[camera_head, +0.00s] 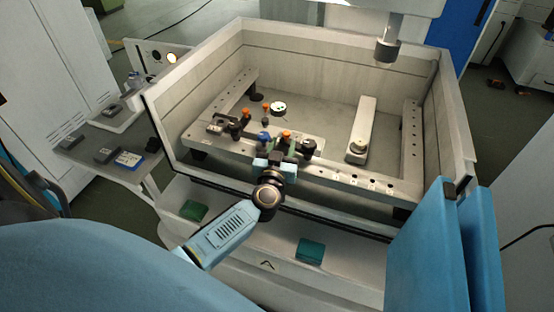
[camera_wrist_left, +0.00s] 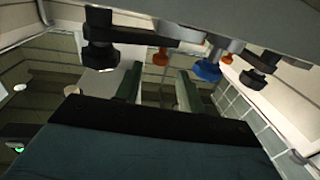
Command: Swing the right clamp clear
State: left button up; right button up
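The clamps stand on the front rail (camera_head: 345,172) of the frame inside the tank. A clamp with a black knob (camera_head: 309,146) is at the right, close beside my left gripper (camera_head: 276,152). An orange knob (camera_head: 286,134) and a blue knob (camera_head: 264,137) show just beyond the gripper. Another clamp with a dark knob (camera_head: 237,127) is further left. In the left wrist view, my gripper's green fingers (camera_wrist_left: 158,88) are apart with nothing between them. Black knobs hang at the left (camera_wrist_left: 100,52) and right (camera_wrist_left: 255,78) there, near a blue knob (camera_wrist_left: 207,70). My right gripper is out of view.
The tank's pale walls (camera_head: 320,62) rise around the frame. A nozzle (camera_head: 387,48) hangs over the back right. A flat bar (camera_head: 364,122) lies inside the tank, right of centre. A side shelf (camera_head: 85,148) with small boxes stands at the left.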

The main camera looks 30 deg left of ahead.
aim_at(284, 135)
pick_arm(q)
jog(key=v, duration=0.7)
jog(key=shift+s, duration=0.25)
jog(key=shift+d, duration=0.1)
jog(key=shift+c, duration=0.9)
jog(key=shift+s+a, duration=0.1)
jog(key=shift+a, duration=0.3)
jog(key=shift+c, duration=1.1)
jog(key=a+h, duration=0.1)
jog(key=a+m+t+h+b, duration=0.1)
jog(key=s+a+m+h+b, duration=0.1)
jog(key=shift+a+r, duration=0.25)
jog(key=shift+r, duration=0.15)
grip_shut()
jog(key=shift+s+a+r+m+g+h+b, duration=1.05)
jog(key=shift+s+a+m+h+b, duration=0.75)
jog(key=shift+h, duration=1.3)
jog(key=shift+m, duration=0.3)
jog(key=p+x, duration=0.2)
jog(key=x, duration=1.1)
jog(key=shift+w+d+p, duration=0.1)
jog(key=shift+w+p, duration=0.2)
